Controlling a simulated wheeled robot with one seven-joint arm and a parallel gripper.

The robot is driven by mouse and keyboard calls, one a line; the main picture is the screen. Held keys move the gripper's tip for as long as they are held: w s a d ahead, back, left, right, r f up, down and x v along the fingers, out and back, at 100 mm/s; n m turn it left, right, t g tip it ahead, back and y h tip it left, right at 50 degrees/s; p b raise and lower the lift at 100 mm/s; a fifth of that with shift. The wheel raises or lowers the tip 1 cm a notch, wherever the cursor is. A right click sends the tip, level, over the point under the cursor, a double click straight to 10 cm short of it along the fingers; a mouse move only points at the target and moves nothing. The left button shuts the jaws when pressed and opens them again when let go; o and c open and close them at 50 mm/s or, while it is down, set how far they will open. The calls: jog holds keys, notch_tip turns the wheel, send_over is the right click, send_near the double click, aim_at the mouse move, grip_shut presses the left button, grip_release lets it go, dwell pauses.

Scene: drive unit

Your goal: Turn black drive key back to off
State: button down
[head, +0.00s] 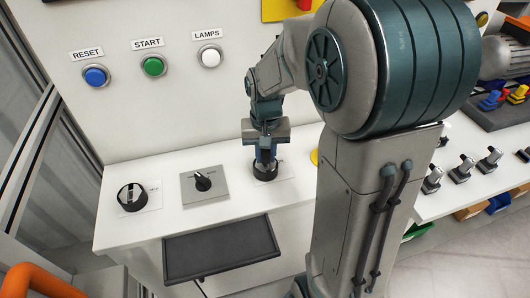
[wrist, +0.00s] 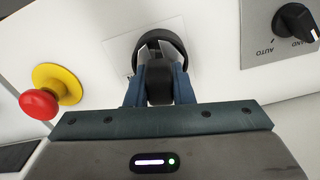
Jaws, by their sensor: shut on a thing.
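The black drive key (head: 265,176) is a round black knob on a small white label plate on the sloping white panel. In the wrist view the knob (wrist: 176,42) is at the top centre, its round rim showing beyond my fingers. My gripper (head: 265,157) reaches down to it from above. In the wrist view my gripper (wrist: 160,78) has one blue finger on each side of the key's black grip and is shut on it. The fingers cover much of the key and its markings, so I cannot tell which position it points to.
A black selector (head: 202,181) on a grey plate, marked AUTO and HAND in the wrist view (wrist: 296,20), sits left of the key. Another round black knob (head: 132,197) is farther left. A red mushroom button (wrist: 38,103) on yellow stands close by. A dark tray (head: 220,250) is below.

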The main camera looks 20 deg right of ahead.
dwell(0.3)
jog(key=n, duration=0.4)
jog(key=c, duration=1.2)
grip_release()
jog(key=shift+o, duration=0.2)
